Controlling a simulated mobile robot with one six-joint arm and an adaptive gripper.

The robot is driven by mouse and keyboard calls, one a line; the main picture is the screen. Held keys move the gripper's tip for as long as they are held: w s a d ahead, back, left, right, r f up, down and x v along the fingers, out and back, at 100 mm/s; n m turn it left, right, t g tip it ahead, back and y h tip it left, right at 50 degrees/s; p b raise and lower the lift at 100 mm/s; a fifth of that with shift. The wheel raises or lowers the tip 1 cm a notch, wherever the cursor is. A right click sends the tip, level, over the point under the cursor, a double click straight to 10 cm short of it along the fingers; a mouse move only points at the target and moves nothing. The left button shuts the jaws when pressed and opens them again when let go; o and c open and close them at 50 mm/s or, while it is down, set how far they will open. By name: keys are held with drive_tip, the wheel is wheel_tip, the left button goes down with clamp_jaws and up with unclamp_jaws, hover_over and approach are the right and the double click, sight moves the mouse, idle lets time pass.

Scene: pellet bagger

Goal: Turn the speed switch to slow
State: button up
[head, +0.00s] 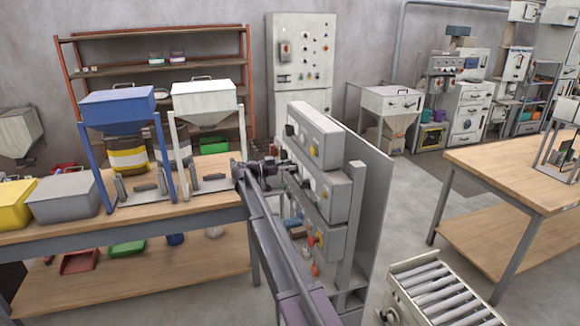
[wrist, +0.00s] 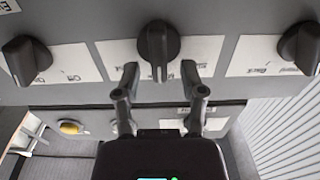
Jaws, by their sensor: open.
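In the wrist view a black middle knob (wrist: 158,42) sits on a white label plate on the grey panel (wrist: 120,92), its grip bar pointing straight up and down in the picture. My gripper (wrist: 160,78) is open, with one finger on each side of this knob's lower end. I cannot tell whether the fingers touch it. The label text is partly hidden, so I cannot read which setting the knob points to. In the head view my gripper (head: 280,170) is at the face of the grey control column (head: 322,190); the knob there is hard to make out.
Similar black knobs flank it: a left knob (wrist: 27,60) by "On" and "Off", and a right knob (wrist: 300,47) by "Back". A yellow button (wrist: 70,127) is on a lower box. A workbench (head: 150,225) with hoppers stands left; a roller conveyor (head: 440,290) stands right.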

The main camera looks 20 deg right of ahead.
drive_tip(key=shift+d, duration=0.1)
clamp_jaws()
drive_tip(key=shift+n, duration=0.3)
idle(0.4)
drive_tip(key=n, duration=0.3)
drive_tip(key=w+n, duration=0.1)
drive_tip(key=n, duration=0.5)
drive_tip(key=shift+w+f+b, duration=0.15)
drive_tip(key=shift+f+b, duration=0.2)
drive_tip(key=shift+n, duration=0.3)
